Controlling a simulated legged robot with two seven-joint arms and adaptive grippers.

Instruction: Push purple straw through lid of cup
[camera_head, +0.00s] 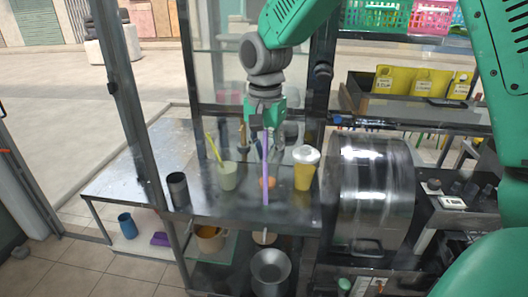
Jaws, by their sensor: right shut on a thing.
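My right gripper (263,138) hangs over the metal counter, fingers down, shut on the purple straw (265,172). The straw is upright, and its lower end reaches down in the picture to near the counter's front edge. A cup of yellow liquid (304,179) with a pale lid (306,154) stands on the counter just right of the straw. Straw and lid are apart in the picture. The straw's height over the counter is hard to tell. My left gripper is not in view.
A pale green cup (228,177) with a yellow straw (213,147) stands to the left. A dark cup (178,190) is farther left. A small orange thing (270,183) sits behind the purple straw. A large metal drum (372,190) stands right of the lidded cup.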

